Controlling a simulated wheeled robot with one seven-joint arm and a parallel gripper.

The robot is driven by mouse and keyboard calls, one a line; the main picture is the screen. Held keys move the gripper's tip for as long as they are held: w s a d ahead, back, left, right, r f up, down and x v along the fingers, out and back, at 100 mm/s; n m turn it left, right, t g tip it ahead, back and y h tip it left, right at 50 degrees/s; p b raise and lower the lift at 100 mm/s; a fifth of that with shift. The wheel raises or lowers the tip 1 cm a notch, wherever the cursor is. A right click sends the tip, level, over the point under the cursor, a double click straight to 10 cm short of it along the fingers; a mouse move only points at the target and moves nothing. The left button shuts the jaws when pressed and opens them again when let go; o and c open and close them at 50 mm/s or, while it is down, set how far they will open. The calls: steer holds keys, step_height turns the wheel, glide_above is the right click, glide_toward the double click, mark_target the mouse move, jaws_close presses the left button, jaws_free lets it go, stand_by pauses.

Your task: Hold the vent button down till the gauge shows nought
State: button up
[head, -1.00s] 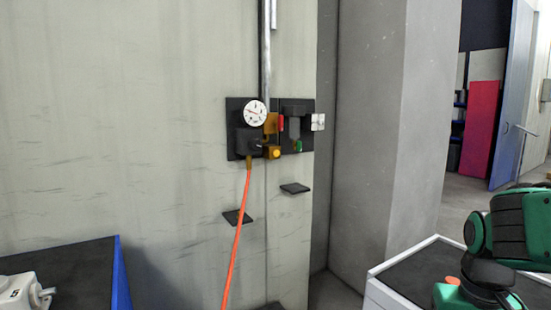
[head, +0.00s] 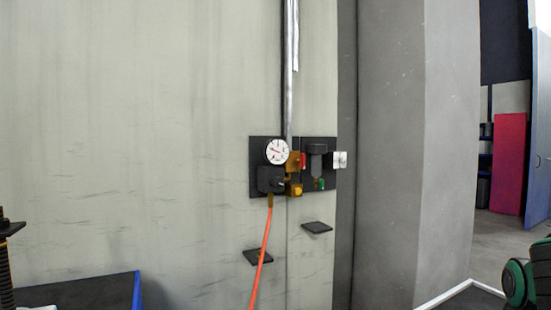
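The round white gauge (head: 277,151) with a red needle sits at the upper left of a dark panel (head: 309,140) on the wall. Its scale is too small to read. Below it is a dark block (head: 269,179) with an orange hose. To the right are a brass-coloured valve body (head: 293,165), a yellow knob or button (head: 295,189), a red part (head: 302,160) and a small green part (head: 320,184). I cannot tell for sure which is the vent button. Nothing touches the panel. My gripper is out of view; only a green and black piece of my arm shows at the lower right.
The orange hose (head: 262,262) hangs down past two small dark plates (head: 257,257) (head: 317,227) below the panel. A blue-edged bench (head: 85,291) with a dark threaded post (head: 5,262) stands lower left. A white-edged surface (head: 465,293) is lower right, beside a grey pillar (head: 410,150).

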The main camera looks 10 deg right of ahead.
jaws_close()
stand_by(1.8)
